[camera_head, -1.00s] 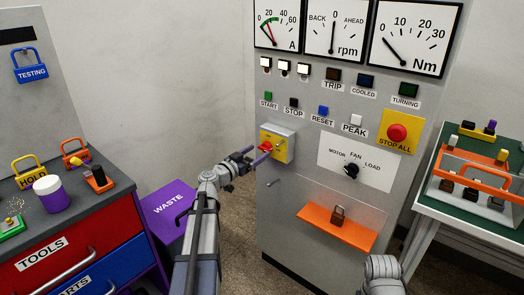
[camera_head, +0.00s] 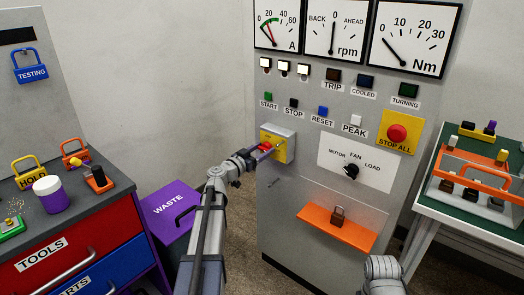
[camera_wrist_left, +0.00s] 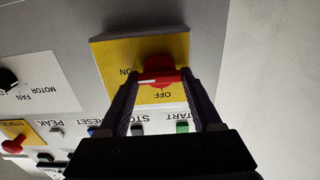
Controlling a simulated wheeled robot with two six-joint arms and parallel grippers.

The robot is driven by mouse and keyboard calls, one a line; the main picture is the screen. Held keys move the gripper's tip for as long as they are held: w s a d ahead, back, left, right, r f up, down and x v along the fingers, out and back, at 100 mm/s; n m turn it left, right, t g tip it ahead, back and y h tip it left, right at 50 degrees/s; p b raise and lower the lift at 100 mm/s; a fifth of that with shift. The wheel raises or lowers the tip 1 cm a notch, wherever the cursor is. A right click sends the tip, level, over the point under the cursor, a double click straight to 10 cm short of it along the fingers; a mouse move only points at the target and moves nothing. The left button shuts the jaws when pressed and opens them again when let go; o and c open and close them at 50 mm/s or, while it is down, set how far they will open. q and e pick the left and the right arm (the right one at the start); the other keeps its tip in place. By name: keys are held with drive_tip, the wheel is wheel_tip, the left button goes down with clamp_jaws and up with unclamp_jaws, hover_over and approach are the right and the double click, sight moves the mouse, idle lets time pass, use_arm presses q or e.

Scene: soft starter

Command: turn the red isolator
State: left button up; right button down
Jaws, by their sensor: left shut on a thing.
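The red isolator (camera_head: 266,146) is a red knob on a yellow plate (camera_head: 268,135) at the left edge of the grey panel. In the left wrist view the red knob (camera_wrist_left: 158,72) has a white line across its handle, and the plate (camera_wrist_left: 113,62) reads ON and OFF upside down. My left gripper (camera_head: 262,150) is at the isolator; in the left wrist view its dark fingers (camera_wrist_left: 160,82) are shut on the red handle, one on each side. The white line lies roughly level there, between the two words. My right gripper is out of view; only part of the right arm shows at the bottom.
The panel also carries a yellow STOP ALL plate with a red button (camera_head: 397,132), a black selector (camera_head: 351,171) and an orange shelf (camera_head: 337,227) with a padlock. A purple waste bin (camera_head: 170,205) and tool cabinet (camera_head: 75,235) stand left. A green-topped table (camera_head: 455,205) stands right.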

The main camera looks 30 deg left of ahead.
use_arm(q)
drive_tip(key=c, duration=0.5)
drive_tip(key=shift+o, duration=0.2)
drive_tip(key=shift+n, duration=0.3)
drive_tip(key=n, duration=0.3)
drive_tip(key=shift+a, duration=0.1)
drive_tip(key=n, duration=0.3)
drive_tip(key=shift+n, duration=0.3)
drive_tip(key=n, duration=0.5)
drive_tip(key=shift+a+f+n, duration=0.1)
drive_tip(key=shift+f+n, duration=0.05)
drive_tip(key=shift+n, duration=0.15)
drive_tip(key=n, duration=0.4)
drive_tip(key=shift+n, duration=0.7)
